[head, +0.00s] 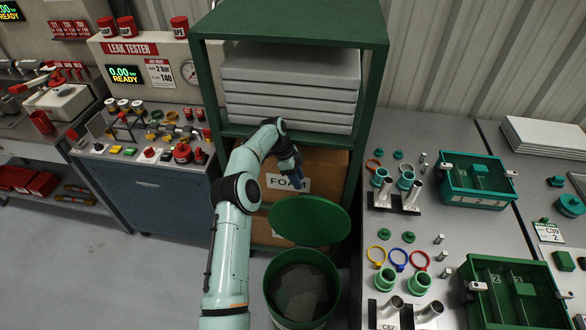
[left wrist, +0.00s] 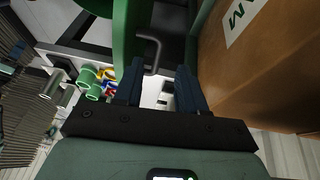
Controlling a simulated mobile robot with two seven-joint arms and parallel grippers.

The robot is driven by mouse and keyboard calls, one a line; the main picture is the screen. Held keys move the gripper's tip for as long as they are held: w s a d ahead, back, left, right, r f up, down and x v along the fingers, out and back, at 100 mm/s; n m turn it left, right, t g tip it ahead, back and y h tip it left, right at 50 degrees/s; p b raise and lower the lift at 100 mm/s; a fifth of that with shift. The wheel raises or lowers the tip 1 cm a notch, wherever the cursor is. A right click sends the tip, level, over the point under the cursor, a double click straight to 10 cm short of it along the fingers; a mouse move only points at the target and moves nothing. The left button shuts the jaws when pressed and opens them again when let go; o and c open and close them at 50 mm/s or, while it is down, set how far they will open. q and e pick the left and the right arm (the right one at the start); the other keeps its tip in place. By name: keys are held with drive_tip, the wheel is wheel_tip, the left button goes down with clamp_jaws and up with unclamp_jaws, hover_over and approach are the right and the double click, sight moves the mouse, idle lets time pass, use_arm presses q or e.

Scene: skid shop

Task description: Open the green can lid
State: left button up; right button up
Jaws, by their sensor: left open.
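The green round can (head: 318,263) stands on the floor below the shelf rack, with dark grey pieces visible inside. Its green lid (head: 312,224) stands tilted up at the can's far side, and the mouth is uncovered. My left gripper (head: 291,180) is just above and behind the lid, pointing down. In the left wrist view its two dark fingers (left wrist: 160,90) are apart with nothing between them. The lid shows there nearly edge-on (left wrist: 125,35). A grey loop handle (left wrist: 151,50) appears joined to it, just beyond the fingertips. My right gripper is not in view.
A green rack (head: 372,60) holds grey slabs (head: 290,85) and a cardboard box (head: 330,165) behind my gripper. A grey bench (head: 440,145) with green bins and fittings is close at the right. A leak tester bench (head: 145,185) stands at the left. Floor is clear left of the can.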

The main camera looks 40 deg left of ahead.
use_arm(q)
drive_tip(key=v, duration=0.5)
drive_tip(key=shift+r, duration=0.15)
drive_tip(key=shift+s+d, duration=0.1)
idle(0.3)
